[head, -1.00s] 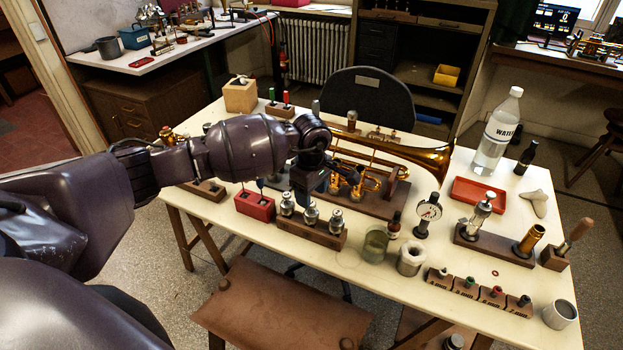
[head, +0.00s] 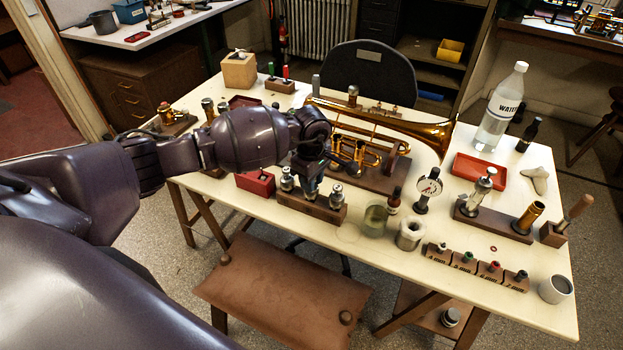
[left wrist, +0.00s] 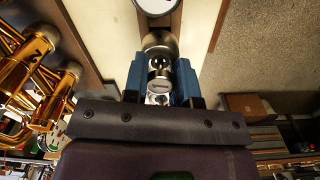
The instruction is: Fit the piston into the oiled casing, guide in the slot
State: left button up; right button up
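My left gripper (head: 310,195) points down over the wooden piston block (head: 322,213) near the table's front edge. One metal piston (head: 287,180) stands left of it and another piston (head: 336,197) stands right of it. The gripper hides the middle of the block. In the left wrist view, the gripper's blue fingers (left wrist: 160,82) stand apart on either side of a metal piston (left wrist: 159,76); contact is not clear. The brass horn (head: 425,130) lies on a wooden stand behind the block, and its gold valve casings (left wrist: 35,60) show at left. My right gripper is out of view.
A red box (head: 256,183) is left of the block. A red tray (head: 478,168) and water bottle (head: 500,108) are farther right.

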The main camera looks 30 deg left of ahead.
pick_arm(q)
jog(key=shift+c, duration=1.1)
jog(key=shift+r, duration=0.1)
grip_shut()
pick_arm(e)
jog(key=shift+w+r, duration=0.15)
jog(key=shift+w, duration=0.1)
pick_arm(q)
jog(key=shift+r+p, duration=0.3)
jog(key=shift+r, duration=0.35)
jog(key=shift+r+p, duration=0.4)
jog(key=shift+r, duration=0.5)
jog(key=shift+r+p, duration=0.5)
jog(key=shift+r, duration=1)
jog(key=shift+r+p, duration=0.55)
jog(key=shift+r, duration=0.65)
jog(key=shift+r+p, duration=0.5)
jog(key=shift+r, duration=0.2)
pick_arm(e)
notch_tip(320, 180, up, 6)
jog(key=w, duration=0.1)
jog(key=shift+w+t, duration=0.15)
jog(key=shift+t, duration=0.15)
